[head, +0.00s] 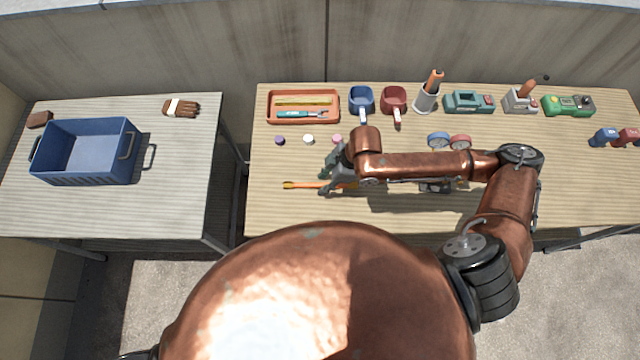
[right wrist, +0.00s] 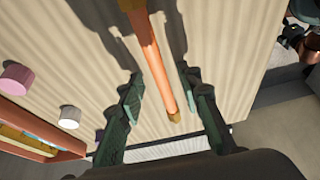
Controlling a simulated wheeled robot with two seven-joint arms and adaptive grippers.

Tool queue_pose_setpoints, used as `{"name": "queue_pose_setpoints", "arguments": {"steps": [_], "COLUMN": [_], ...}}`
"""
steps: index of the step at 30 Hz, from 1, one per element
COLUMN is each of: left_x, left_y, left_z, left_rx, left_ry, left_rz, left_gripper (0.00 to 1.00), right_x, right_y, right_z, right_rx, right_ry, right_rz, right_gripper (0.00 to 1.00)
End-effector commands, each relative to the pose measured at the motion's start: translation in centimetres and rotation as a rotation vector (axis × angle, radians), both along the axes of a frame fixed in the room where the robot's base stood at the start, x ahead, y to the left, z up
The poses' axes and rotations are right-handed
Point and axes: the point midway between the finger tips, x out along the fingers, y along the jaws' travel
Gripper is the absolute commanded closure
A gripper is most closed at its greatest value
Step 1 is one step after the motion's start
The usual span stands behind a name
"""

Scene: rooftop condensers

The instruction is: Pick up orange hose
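The orange hose (head: 300,185) lies near the front edge of the wooden table, its left end showing past my right gripper (head: 330,176) in the head view. The gripper and forearm hide much of the rest. In the right wrist view, the hose (right wrist: 152,55) is a straight orange tube with a brass-coloured tip. It runs between the two green fingers of my right gripper (right wrist: 160,84), with a gap on each side. The right gripper is open and does not visibly touch the hose. My left gripper is not in view.
An orange tray (head: 270,106) with tools, a blue scoop (head: 361,99), a red scoop (head: 394,98) and several devices line the back. Small caps (head: 308,139) and gauges (head: 438,140) sit nearer. A blue crate (head: 85,178) stands on the left table, with a gap between tables.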

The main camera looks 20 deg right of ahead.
Motion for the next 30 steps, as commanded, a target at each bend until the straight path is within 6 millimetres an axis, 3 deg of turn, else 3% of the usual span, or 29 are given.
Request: {"name": "queue_pose_setpoints", "arguments": {"steps": [10, 24, 30], "left_x": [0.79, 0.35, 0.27], "left_y": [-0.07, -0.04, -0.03], "left_z": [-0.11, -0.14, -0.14], "left_rx": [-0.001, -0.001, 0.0], "left_ry": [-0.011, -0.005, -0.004], "left_rz": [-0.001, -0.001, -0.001], "left_gripper": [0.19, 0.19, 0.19], "right_x": [0.14, 0.14, 0.14], "right_y": [0.39, 0.38, 0.38], "right_z": [-0.67, -0.66, -0.66], "right_rx": [-0.001, -0.001, -0.001], "right_ry": [-0.002, -0.002, -0.002], "right_rz": [0.002, 0.002, 0.002], "right_gripper": [0.68, 1.0, 1.0]}}
